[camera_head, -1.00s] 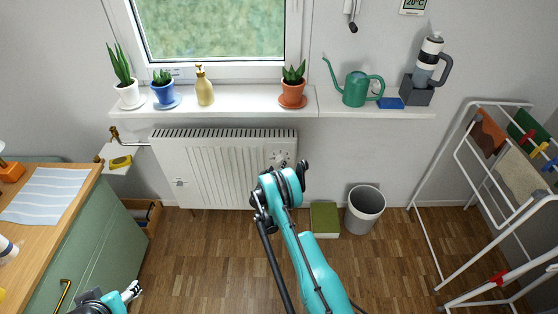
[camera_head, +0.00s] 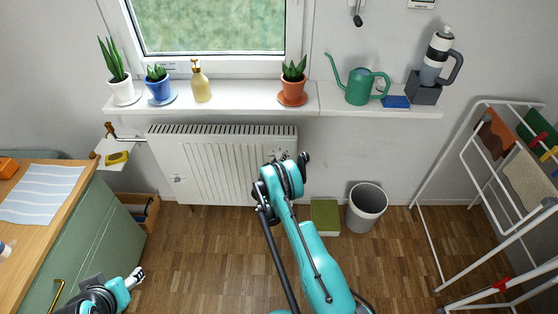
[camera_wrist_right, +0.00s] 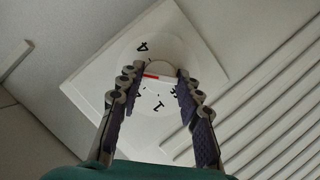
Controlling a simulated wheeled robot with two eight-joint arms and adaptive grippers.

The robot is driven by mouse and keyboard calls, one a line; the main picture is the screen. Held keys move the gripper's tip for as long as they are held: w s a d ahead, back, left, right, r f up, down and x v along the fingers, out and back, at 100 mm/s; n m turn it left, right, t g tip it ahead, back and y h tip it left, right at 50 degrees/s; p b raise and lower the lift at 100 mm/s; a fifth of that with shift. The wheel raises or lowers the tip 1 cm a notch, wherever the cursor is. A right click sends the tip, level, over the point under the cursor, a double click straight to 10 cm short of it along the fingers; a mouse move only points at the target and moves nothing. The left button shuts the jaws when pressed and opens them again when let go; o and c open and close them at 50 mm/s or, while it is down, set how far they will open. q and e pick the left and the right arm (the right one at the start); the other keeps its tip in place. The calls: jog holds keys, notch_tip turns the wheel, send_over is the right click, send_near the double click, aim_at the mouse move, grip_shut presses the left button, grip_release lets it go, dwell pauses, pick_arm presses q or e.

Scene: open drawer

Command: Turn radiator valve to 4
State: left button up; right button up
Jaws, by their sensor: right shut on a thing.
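The radiator (camera_head: 215,165) stands under the window sill. Its valve dial (camera_head: 282,156) is at the right end, partly hidden by my right arm in the head view. My right gripper (camera_wrist_right: 160,80) is shut on the valve knob (camera_wrist_right: 161,70), with one finger on each side. A red mark shows on the knob between the fingers, below and right of the 4 on the white dial plate (camera_wrist_right: 192,40).
The sill (camera_head: 225,100) above carries potted plants, a gold bottle (camera_head: 201,84) and a green watering can (camera_head: 361,88). A grey bin (camera_head: 367,207) and a green box (camera_head: 325,217) stand right of my arm. A drying rack (camera_head: 470,150) is at far right, a counter (camera_head: 75,180) at left.

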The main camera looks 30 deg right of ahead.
jog(key=shift+d, duration=0.1)
jog(key=shift+s+d+m+t+y, duration=0.1)
jog(key=shift+m+t+y, duration=0.35)
jog(key=shift+m+y, duration=0.95)
jog(key=shift+d+m+t+y, duration=0.1)
jog(key=shift+m+t+y, duration=0.5)
jog(key=shift+m, duration=1.4)
jog(key=o, duration=1.2)
jog(key=shift+c, duration=0.2)
notch_tip(320, 180, up, 10)
